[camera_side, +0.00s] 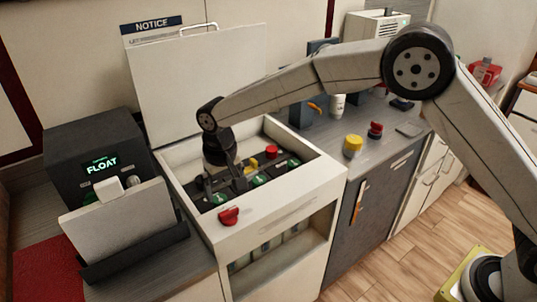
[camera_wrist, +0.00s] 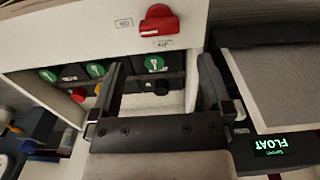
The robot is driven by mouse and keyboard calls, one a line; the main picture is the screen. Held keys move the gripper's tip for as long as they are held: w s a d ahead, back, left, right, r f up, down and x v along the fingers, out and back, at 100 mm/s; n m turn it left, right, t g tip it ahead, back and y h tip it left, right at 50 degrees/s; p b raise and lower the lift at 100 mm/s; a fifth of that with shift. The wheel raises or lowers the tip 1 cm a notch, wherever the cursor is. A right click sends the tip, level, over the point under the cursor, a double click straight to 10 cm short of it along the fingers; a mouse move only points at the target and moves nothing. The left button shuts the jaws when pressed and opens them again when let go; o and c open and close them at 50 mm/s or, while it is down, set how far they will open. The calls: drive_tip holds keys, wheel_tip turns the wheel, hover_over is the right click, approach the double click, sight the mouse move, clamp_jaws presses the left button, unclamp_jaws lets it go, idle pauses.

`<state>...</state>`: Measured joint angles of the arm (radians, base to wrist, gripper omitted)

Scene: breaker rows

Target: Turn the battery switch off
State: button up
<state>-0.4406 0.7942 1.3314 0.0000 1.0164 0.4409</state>
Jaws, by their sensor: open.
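A recessed panel (camera_side: 309,159) in the white cabinet holds a row of green round dials, with small black, yellow and red knobs behind them. A red rotary handle (camera_side: 229,216) sits on the cabinet's front rim; in the wrist view it (camera_wrist: 159,21) lies between two small labels. I cannot read the labels well, so I cannot tell which control is the battery switch. My gripper (camera_side: 236,184) is open and points down over the left end of the panel. In the wrist view, a green dial (camera_wrist: 154,63) and a black knob (camera_wrist: 162,87) show between its fingers (camera_wrist: 158,75).
A raised white lid (camera_side: 200,85) stands behind the panel. A dark box with a lit FLOAT display (camera_side: 101,165) and a tilted board (camera_side: 122,220) stand at left. A yellow-topped item (camera_side: 353,144) and a red knob (camera_side: 375,129) are on the right counter.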

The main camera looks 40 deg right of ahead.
sight(228, 211)
drive_tip(key=shift+f, duration=0.15)
drive_tip(key=shift+f, duration=3.75)
drive_tip(key=c, duration=1.1)
